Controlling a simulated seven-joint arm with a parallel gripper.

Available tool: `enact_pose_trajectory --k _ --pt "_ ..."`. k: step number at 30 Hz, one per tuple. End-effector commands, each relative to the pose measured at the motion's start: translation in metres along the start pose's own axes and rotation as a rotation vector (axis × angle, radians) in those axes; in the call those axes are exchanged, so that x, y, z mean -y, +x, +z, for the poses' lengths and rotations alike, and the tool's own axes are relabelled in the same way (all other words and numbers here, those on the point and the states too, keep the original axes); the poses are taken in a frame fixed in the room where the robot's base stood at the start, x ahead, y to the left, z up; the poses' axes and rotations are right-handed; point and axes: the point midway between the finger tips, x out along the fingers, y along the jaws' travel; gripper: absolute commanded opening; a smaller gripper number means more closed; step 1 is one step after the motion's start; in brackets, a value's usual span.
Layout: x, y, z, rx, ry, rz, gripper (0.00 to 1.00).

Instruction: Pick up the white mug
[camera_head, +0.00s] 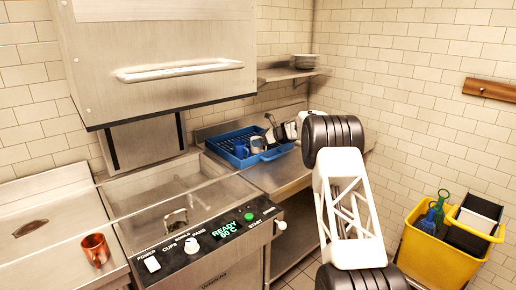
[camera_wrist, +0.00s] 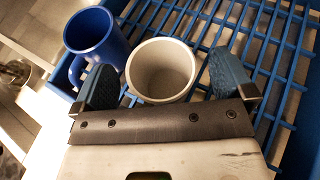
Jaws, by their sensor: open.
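The white mug (camera_wrist: 161,82) sits upright in the blue rack (camera_wrist: 265,45), its open mouth facing my wrist camera. My gripper (camera_wrist: 163,76) is open, with one dark blue-grey finger pad on each side of the mug. I cannot tell whether either pad touches it. The mug's lower part is hidden behind the gripper body, and no handle shows. In the head view, my gripper (camera_head: 271,131) is over the right part of the rack (camera_head: 222,141), and the mug (camera_head: 257,144) shows small at the fingers.
A blue mug (camera_wrist: 92,32) stands close to the left finger, its handle toward that finger. The rack stands on a steel counter (camera_head: 280,176) beside a dishwasher with its hood (camera_head: 160,60) raised. A copper mug (camera_head: 95,249) stands at left; a yellow bucket (camera_head: 437,259) is at right.

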Motion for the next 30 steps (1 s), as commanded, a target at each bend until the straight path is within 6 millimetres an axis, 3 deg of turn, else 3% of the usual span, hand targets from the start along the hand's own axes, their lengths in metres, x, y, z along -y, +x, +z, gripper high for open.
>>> enact_pose_trajectory --k 17,27,30 --pt "0.0001 0.001 -0.001 0.0 0.001 0.0 1.0" --pt "0.0001 0.001 -0.0012 0.0 0.001 0.0 0.48" --pt "0.0002 0.0008 -0.0006 0.0 0.001 -0.001 0.4"
